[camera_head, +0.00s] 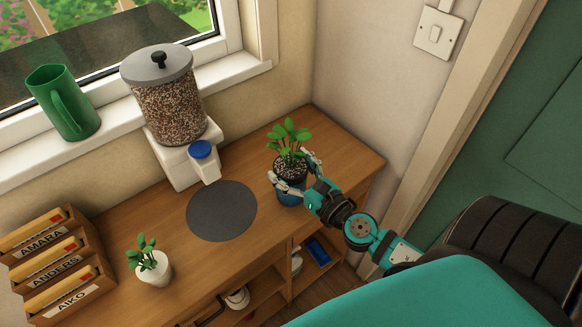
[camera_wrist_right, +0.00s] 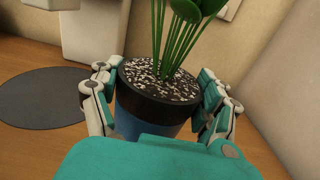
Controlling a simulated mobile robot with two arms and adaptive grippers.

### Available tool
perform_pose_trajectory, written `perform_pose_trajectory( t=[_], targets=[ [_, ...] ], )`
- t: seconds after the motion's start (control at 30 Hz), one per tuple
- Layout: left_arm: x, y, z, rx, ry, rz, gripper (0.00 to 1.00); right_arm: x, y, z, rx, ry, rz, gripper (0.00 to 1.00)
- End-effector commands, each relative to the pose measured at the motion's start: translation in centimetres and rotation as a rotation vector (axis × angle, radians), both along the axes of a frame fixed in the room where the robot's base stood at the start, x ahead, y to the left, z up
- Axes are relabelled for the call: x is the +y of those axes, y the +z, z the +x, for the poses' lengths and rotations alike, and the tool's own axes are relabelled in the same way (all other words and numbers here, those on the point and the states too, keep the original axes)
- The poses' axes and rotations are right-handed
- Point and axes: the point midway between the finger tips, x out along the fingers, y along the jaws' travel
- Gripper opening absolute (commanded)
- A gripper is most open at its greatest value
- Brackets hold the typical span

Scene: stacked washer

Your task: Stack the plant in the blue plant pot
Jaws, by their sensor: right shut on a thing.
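The plant (camera_head: 289,139) has green leaves and speckled soil in a dark pot, also seen in the right wrist view (camera_wrist_right: 160,85). It stands upright at the right end of the wooden counter. The blue plant pot (camera_head: 289,197) is directly below the dark pot; its blue side also shows in the right wrist view (camera_wrist_right: 127,122). The dark rim sits at the blue pot's top, but how deep it is seated is hidden. My right gripper (camera_head: 292,168) is shut on the plant's dark pot, a finger on either side. My left gripper is not in view.
A dark round mat (camera_head: 221,211) lies left of the pots. A small plant in a white pot (camera_head: 153,270) and name-labelled boxes (camera_head: 62,270) stand further left. A feed dispenser (camera_head: 165,105) is behind. The wall is close behind the pots.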

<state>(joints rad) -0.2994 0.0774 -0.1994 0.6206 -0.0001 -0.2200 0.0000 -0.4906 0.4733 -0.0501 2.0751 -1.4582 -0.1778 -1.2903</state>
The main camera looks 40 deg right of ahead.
Motion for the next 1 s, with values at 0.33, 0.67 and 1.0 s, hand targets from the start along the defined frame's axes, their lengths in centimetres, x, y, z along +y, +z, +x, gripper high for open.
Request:
perform_pose_trajectory(
  t=[0.33, 0.67, 1.0],
  targets=[
    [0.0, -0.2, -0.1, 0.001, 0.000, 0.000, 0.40, 0.0, -0.2, 0.0, 0.000, 0.000, 0.000, 1.00],
    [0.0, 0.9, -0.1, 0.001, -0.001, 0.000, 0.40, 0.0, 0.9, 0.0, 0.000, 0.000, 0.000, 1.00],
    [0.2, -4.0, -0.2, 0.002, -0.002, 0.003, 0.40, -0.5, -0.2, -6.6, 0.004, 0.001, 0.000, 1.00]
  ],
)
